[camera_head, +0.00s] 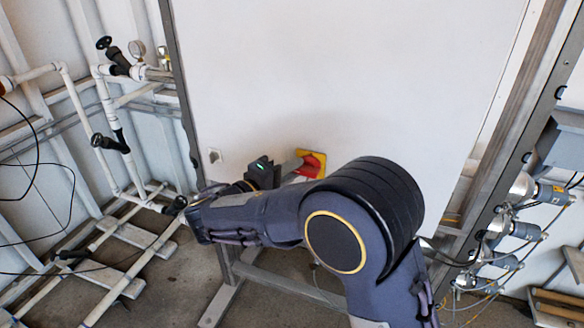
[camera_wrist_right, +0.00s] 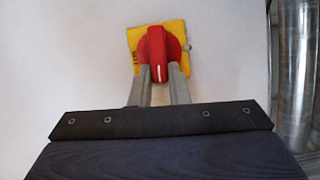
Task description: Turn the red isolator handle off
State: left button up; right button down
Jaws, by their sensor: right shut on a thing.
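The red isolator handle (camera_wrist_right: 157,50) sits on a yellow plate (camera_wrist_right: 134,38) on a white panel. In the right wrist view its grip stands upright, with a white mark near its lower end. My right gripper (camera_wrist_right: 158,74) is shut on the lower end of the handle, one finger on each side. In the head view the red handle (camera_head: 313,162) shows on the panel just right of my right gripper (camera_head: 290,168), partly hidden by my right arm. My left gripper is in neither view.
The white panel (camera_head: 340,70) fills the middle, held in a metal frame (camera_head: 176,75). White pipes with black valves (camera_head: 110,142) stand at the left. Metal fittings with cables (camera_head: 520,228) are at the right. A small pale plate (camera_head: 215,156) is left of the gripper.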

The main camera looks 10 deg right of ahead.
jog(key=shift+f+n, duration=0.15)
jog(key=shift+n, duration=0.25)
dwell(0.3)
jog(key=c, duration=1.4)
grip_release()
jog(key=shift+a, duration=0.15)
jog(key=v, duration=0.7)
jog(key=shift+s+a+f+b, duration=0.15)
jog(key=shift+s+a+b, duration=0.1)
jog(key=shift+b, duration=0.05)
